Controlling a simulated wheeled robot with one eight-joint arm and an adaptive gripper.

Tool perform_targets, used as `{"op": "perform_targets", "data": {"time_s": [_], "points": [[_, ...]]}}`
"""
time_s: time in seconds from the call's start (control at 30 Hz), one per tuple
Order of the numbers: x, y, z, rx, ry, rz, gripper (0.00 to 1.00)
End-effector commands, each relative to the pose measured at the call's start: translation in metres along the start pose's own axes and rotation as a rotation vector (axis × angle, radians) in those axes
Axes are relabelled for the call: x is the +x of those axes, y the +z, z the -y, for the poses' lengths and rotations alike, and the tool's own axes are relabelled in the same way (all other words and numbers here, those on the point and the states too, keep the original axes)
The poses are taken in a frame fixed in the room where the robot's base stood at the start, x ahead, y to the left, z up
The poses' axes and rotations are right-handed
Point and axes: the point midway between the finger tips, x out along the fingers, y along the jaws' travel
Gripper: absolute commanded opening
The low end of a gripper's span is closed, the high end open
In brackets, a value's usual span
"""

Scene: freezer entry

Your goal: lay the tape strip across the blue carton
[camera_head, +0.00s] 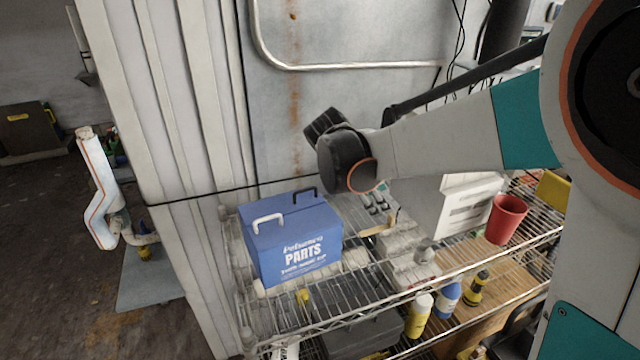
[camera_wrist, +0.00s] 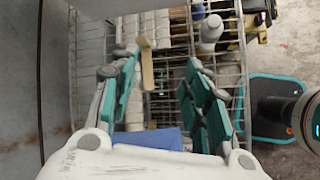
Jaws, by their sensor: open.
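A white box (camera_head: 468,207) and a red cup (camera_head: 506,220) stand right of the strip. Several bottles, including a yellow one (camera_head: 418,316), stand on the lower level. A ribbed wall panel (camera_head: 170,95) rises behind and left of the carton.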

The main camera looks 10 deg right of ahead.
Motion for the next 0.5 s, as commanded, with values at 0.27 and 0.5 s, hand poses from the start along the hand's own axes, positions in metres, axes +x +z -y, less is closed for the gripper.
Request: {"op": "perform_targets", "data": {"time_s": [0.27,0.5], "points": [[0.039,-0.032,-0.036,-0.311,-0.051,0.147,0.43],[0.053,-0.041,-0.044,-0.412,-0.077,0.196,0.43]]}}
